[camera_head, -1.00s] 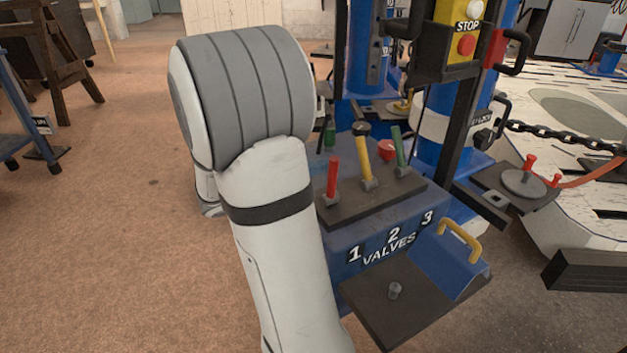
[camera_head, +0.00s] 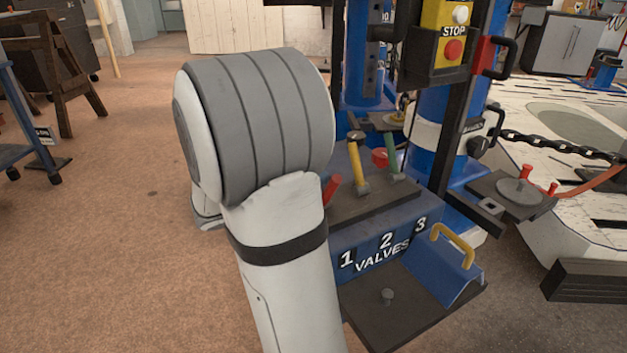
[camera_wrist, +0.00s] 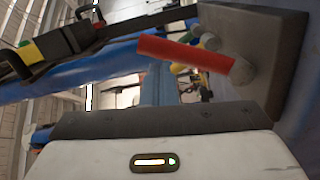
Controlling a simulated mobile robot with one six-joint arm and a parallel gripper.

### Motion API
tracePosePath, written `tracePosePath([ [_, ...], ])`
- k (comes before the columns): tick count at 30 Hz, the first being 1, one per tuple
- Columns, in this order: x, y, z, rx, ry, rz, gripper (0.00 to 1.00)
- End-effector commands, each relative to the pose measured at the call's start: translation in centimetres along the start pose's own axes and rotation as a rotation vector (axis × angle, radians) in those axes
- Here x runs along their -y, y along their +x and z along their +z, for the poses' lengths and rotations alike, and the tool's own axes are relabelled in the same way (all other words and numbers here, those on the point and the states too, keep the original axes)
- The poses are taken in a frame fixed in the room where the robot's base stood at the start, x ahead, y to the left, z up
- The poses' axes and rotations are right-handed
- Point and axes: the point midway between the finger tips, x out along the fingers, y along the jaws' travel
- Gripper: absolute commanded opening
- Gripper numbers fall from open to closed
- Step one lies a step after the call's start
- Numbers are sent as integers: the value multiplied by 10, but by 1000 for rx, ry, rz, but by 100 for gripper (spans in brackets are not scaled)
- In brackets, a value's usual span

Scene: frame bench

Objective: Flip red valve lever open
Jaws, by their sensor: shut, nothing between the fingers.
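The red valve lever (camera_head: 332,188) is the left one of the row on the black valve plate (camera_head: 377,207). In the head view its handle leans to the right, and my arm hides its left side and base. In the wrist view the red handle (camera_wrist: 185,52) runs left from a grey pivot (camera_wrist: 243,70) on the dark plate. My gripper (camera_wrist: 152,122) is shut and empty. Its body fills the bottom of the wrist view, with the lever just beyond it; I cannot tell whether they touch. My arm hides the gripper in the head view.
A yellow lever (camera_head: 357,162) and a green lever (camera_head: 389,158) stand right of the red one. A red knob (camera_head: 380,157) sits behind them. A lower shelf (camera_head: 400,310) with a yellow handle (camera_head: 453,245) juts out in front. Blue posts and a STOP box (camera_head: 452,35) rise behind.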

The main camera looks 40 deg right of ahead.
Motion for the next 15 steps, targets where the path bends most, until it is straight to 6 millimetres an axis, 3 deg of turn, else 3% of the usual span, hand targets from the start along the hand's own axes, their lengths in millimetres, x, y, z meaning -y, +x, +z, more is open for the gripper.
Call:
tracePosePath([
  [10,0,0,2,7,-5,0,0],
  [15,-8,-3,-12,3,-3,0,0],
])
